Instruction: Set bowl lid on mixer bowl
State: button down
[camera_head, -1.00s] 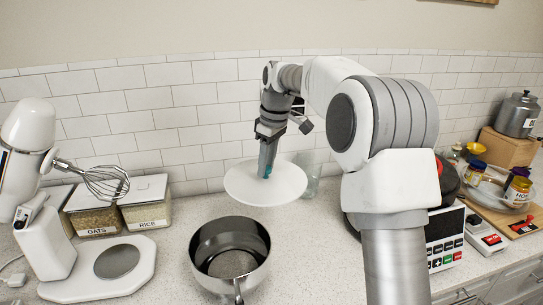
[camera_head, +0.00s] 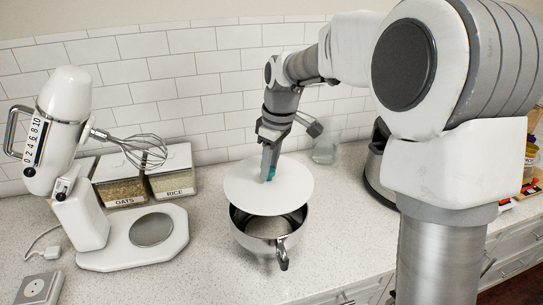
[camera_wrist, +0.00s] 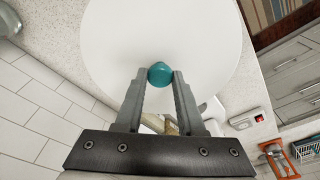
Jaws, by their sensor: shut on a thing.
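The bowl lid (camera_head: 248,190) is a flat white disc with a small teal knob. My gripper (camera_head: 268,176) is shut on the knob; the wrist view shows the teal knob between the two fingertips (camera_wrist: 160,76). The lid (camera_wrist: 200,30) is above the back part of the steel mixer bowl (camera_head: 268,228), covering much of its opening. The bowl's front interior and rim still show, with its handle pointing toward me. The lid is off-centre toward the back left. I cannot tell whether it touches the rim. The bowl is hidden in the wrist view.
The white stand mixer (camera_head: 75,170) with a raised whisk stands at left. Oats (camera_head: 122,188) and rice (camera_head: 172,180) containers are behind it. A clear glass (camera_head: 326,146) stands behind right of the lid. Counter in front of the bowl is clear.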

aim_at(270, 182)
jog(key=shift+s+a+f, duration=0.1)
jog(key=shift+s+a, duration=0.05)
jog(key=shift+s, duration=0.05)
notch_tip(270, 182, down, 5)
jog(key=b, duration=0.4)
jog(key=shift+r, duration=0.2)
jog(key=shift+f+b, duration=0.35)
jog(key=shift+f, duration=0.45)
jog(key=shift+f, duration=0.7)
dwell(1.3)
grip_release()
dwell(0.6)
